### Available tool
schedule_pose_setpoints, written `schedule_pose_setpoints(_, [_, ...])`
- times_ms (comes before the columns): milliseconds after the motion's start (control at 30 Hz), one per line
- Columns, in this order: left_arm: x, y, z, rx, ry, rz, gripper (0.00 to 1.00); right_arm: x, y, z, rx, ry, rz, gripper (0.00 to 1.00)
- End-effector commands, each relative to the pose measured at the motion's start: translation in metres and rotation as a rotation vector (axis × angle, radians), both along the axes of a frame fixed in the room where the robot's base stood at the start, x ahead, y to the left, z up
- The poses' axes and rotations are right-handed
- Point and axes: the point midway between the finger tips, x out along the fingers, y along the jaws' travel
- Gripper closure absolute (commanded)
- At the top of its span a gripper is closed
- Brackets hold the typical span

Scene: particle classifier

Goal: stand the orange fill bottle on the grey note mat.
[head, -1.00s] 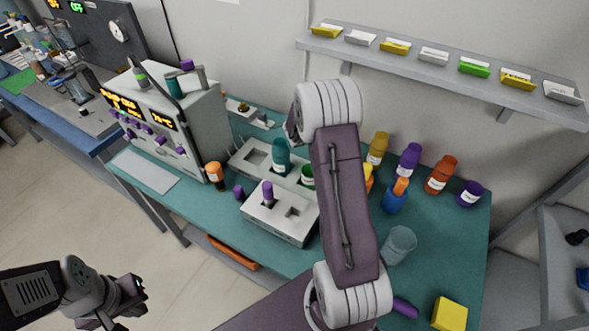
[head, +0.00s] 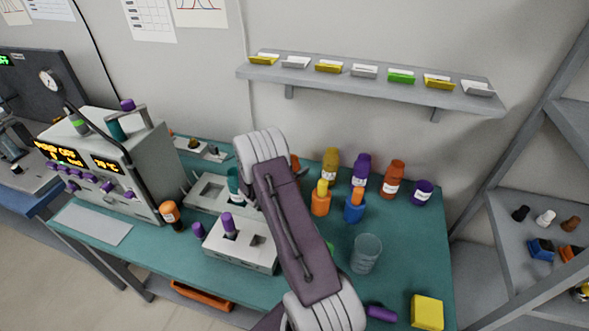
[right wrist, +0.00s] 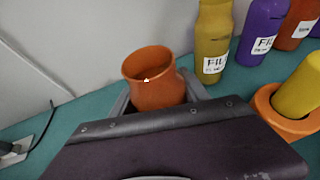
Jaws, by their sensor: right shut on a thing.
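An orange bottle (right wrist: 160,92) with an open top shows in the right wrist view, between the grey fingers of my right gripper (right wrist: 157,94), which is shut on it. Its label does not show. In the head view only an orange sliver (head: 295,163) of it shows behind my right arm, and the gripper is hidden there. The light grey note mat (head: 93,225) lies bare at the left front of the teal table, in front of the grey machine. My left gripper is out of view.
The grey machine (head: 120,165) stands behind the mat. A small orange bottle with a dark end (head: 170,214) stands near its right corner. White blocks (head: 238,250) stand mid-table. Yellow (head: 330,166), purple (head: 361,170) and red-orange (head: 393,178) bottles and a glass (head: 366,254) stand to the right.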

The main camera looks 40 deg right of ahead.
Motion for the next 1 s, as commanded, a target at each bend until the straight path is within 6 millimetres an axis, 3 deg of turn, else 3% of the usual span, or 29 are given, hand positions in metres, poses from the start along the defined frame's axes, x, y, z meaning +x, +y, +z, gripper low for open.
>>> schedule_pose_setpoints(333, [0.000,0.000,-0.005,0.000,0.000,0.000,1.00,0.000,0.000,-0.004,-0.001,-0.002,-0.001,1.00])
schedule_pose_setpoints(367, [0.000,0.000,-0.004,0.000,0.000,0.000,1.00,0.000,0.000,-0.003,-0.001,-0.001,0.000,0.41])
schedule_pose_setpoints(433, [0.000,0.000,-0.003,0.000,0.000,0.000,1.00,0.000,0.000,-0.002,-0.001,-0.001,0.000,0.25])
schedule_pose_setpoints(800, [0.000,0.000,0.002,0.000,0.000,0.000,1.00,0.000,0.002,0.003,-0.001,-0.002,0.001,0.25])
schedule_pose_setpoints(1000, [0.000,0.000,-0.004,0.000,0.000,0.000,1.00,-0.010,0.046,0.020,-0.002,-0.001,0.005,0.25])
